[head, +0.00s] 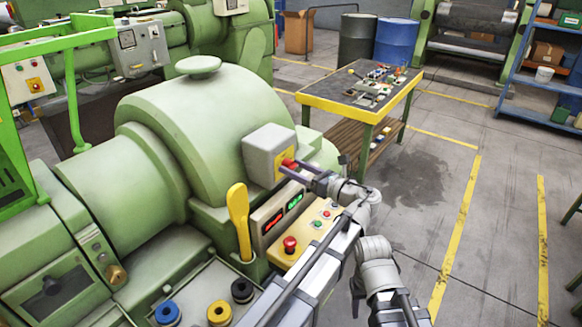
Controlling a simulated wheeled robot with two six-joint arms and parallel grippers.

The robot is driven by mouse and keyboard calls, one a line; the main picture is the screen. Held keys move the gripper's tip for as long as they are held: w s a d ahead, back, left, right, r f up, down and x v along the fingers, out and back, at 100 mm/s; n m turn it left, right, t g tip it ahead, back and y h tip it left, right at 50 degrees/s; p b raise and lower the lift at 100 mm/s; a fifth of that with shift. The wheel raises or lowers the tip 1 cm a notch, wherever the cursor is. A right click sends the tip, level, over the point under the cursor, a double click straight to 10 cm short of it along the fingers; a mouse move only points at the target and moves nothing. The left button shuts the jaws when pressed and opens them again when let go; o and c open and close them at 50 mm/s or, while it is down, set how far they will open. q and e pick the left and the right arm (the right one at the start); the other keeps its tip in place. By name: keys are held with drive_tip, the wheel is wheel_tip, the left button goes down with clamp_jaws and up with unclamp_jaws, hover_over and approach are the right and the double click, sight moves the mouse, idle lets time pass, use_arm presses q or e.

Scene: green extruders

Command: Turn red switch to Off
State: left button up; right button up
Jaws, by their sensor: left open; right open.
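The red switch (287,163) is a small red handle on a yellow plate, on the side of a grey box (266,146) fixed to the green extruder. My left gripper (285,166) reaches in from the right with its fingers apart at the red handle, partly covering it. I cannot tell whether the fingers touch it, and the switch's position marks are too small to read. My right gripper (356,287) is low beside its arm, away from the switch. Only a dark part of it shows, and its fingers are hard to make out.
Below the box are lit red and green displays (275,221) and a yellow button panel (305,232) with a red mushroom button (290,244). A yellow lever (239,221) stands to their left. A yellow-edged table (330,109) is behind. Open floor lies to the right.

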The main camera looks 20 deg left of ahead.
use_arm(q)
clamp_jaws()
idle(0.4)
drive_tip(key=n, duration=0.9)
drive_tip(key=n+b, duration=0.1)
drive_tip(key=n, duration=0.8)
drive_tip(key=shift+f+g+y, duration=0.2)
drive_tip(key=shift+g+y, duration=0.1)
drive_tip(key=shift+y, duration=0.1)
drive_tip(key=shift+n, duration=0.4)
unclamp_jaws()
drive_tip(key=shift+r, duration=0.1)
